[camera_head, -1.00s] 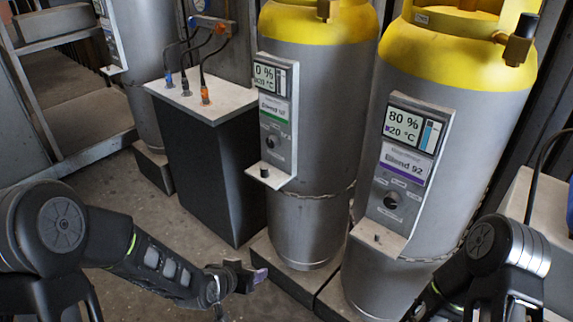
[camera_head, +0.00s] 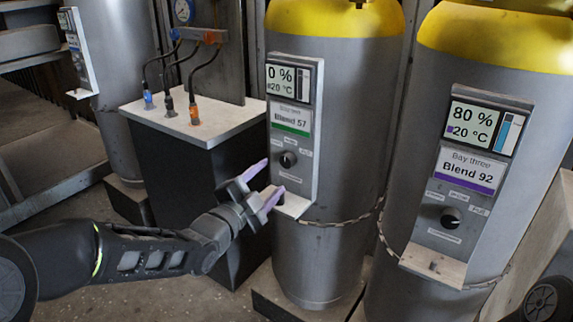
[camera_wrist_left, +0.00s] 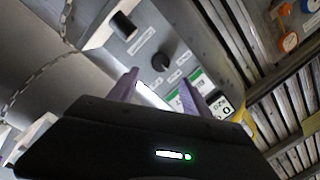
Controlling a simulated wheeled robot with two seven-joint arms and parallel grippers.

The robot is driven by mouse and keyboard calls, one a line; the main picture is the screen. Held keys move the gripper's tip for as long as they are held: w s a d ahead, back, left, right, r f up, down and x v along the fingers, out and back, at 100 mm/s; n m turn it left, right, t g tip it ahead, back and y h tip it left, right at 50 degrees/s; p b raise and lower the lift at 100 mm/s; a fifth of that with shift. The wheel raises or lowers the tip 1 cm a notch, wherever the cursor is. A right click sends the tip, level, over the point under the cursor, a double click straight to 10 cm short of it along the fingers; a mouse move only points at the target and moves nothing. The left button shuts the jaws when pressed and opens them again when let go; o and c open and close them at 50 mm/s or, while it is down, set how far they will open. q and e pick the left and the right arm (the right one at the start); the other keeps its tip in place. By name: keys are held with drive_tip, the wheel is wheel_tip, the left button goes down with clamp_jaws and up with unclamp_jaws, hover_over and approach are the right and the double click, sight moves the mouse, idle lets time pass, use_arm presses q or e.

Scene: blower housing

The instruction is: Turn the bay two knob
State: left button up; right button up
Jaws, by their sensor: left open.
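The bay two knob (camera_head: 288,159) is a small dark round knob on the grey panel (camera_head: 309,150) of the middle cylinder, below a green-striped "Blend 57" label. The panel display (camera_head: 288,80) reads 0 % and 20 °C. My left gripper (camera_head: 266,183) is open and empty, its two purple fingers just left of and below the knob, apart from it. In the left wrist view the knob (camera_wrist_left: 160,62) shows beyond and between the open fingertips (camera_wrist_left: 156,80). My right gripper is out of view.
A small ledge (camera_head: 296,207) juts out below the panel, close to the lower finger. The bay three panel (camera_head: 462,180) on the right cylinder reads 80 %, "Blend 92". A dark cabinet (camera_head: 193,128) with hoses stands at left. A chain (camera_head: 340,223) crosses the middle cylinder.

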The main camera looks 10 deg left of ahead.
sight(286, 163)
use_arm(q)
drive_tip(key=shift+w, duration=0.15)
drive_tip(key=x, duration=0.7)
drive_tip(key=shift+w+f+b, duration=0.1)
drive_tip(key=shift+w+b, duration=0.2)
clamp_jaws()
idle(0.5)
